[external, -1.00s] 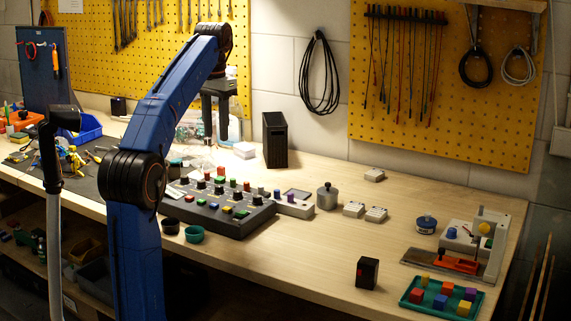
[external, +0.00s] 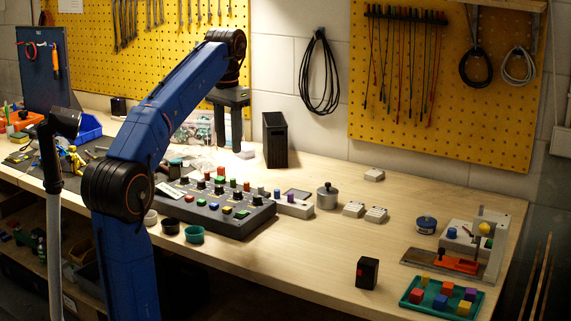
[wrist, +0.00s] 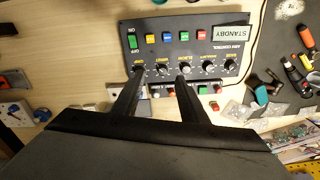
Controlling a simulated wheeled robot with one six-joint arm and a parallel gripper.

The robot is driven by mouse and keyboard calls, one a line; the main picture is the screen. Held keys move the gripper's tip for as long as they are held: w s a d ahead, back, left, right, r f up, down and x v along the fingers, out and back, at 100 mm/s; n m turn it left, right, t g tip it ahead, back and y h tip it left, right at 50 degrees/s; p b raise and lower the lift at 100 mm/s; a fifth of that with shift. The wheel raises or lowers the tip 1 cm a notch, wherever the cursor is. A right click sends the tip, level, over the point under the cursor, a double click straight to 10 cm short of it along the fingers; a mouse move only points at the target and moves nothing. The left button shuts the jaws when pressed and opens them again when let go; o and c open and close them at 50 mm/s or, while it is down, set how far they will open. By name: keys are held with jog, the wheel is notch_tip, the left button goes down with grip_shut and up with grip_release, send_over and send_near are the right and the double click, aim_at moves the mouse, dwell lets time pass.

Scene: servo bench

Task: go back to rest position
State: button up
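My gripper (external: 228,145) hangs fingers-down above the back of the bench, behind the dark control panel (external: 217,211). In the wrist view my gripper (wrist: 160,74) has its two black fingers apart with nothing between them. The control panel (wrist: 198,88) lies past the fingertips, upside down in that view, with knobs, coloured buttons and a screen (wrist: 230,32) reading STANDBY. I cannot tell the exact height of the fingertips above the bench.
A black upright box (external: 276,140) stands right of my gripper near the wall. The middle right bench (external: 330,240) is mostly clear.

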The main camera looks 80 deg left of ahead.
jog(key=s+d+f+m, duration=0.2)
jog(key=d+f, duration=0.5)
jog(key=d, duration=0.5)
jog(key=s+d+f+m, duration=0.2)
jog(key=d+f, duration=0.6)
jog(key=d, duration=0.5)
jog(key=s+d+f+m+t, duration=0.1)
jog(key=d+f, duration=0.4)
jog(key=f, duration=0.6)
jog(key=s+d+f+m+t, duration=0.1)
jog(key=d+f+t, duration=0.2)
jog(key=f, duration=0.8)
jog(key=shift+s+d+f+t, duration=0.25)
jog(key=shift+d+t, duration=0.15)
jog(key=shift+d, duration=0.8)
